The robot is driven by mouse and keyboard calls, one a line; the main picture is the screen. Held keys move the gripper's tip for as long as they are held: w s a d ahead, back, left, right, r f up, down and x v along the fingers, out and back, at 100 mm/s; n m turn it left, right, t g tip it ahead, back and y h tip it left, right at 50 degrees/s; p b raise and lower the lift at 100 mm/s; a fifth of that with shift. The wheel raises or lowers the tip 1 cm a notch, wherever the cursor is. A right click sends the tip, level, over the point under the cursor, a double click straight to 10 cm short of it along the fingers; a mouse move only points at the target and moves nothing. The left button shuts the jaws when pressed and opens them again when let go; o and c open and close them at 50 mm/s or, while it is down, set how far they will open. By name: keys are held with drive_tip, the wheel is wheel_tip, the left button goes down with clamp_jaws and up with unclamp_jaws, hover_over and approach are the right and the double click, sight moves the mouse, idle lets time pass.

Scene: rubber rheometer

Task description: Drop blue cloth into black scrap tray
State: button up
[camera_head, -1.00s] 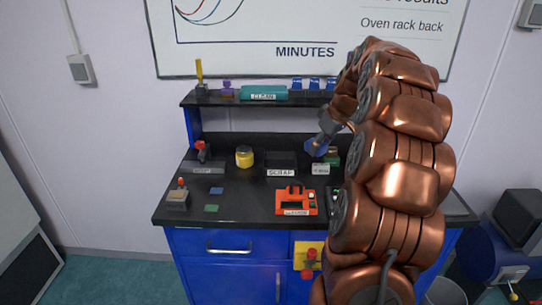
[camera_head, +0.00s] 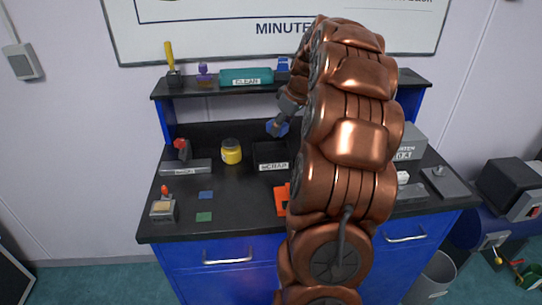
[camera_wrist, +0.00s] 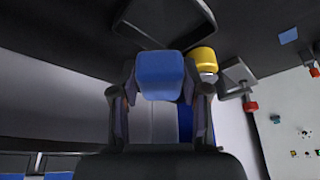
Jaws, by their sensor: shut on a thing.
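My gripper (camera_head: 281,121) is shut on the blue cloth (camera_head: 276,128), which also shows between the two fingers in the wrist view (camera_wrist: 160,75). In the head view the cloth is above the bench, near the back edge of the black scrap tray (camera_head: 270,166). The tray has a white label reading SCRAP on its front. In the wrist view a dark open-rimmed shape that looks like the tray (camera_wrist: 125,35) lies beyond the cloth. My arm hides part of the bench to the right of the tray.
An orange device (camera_head: 281,199) sits in front, partly behind my arm. A shelf (camera_head: 215,91) with a teal CLEAN box (camera_head: 246,77) runs above the back. The front-left bench top holds small blue and green pads.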

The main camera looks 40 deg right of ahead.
drive_tip(key=shift+f, duration=1.45)
drive_tip(key=o, duration=1.2)
drive_tip(key=v, duration=1.2)
drive_tip(key=shift+a, duration=0.1)
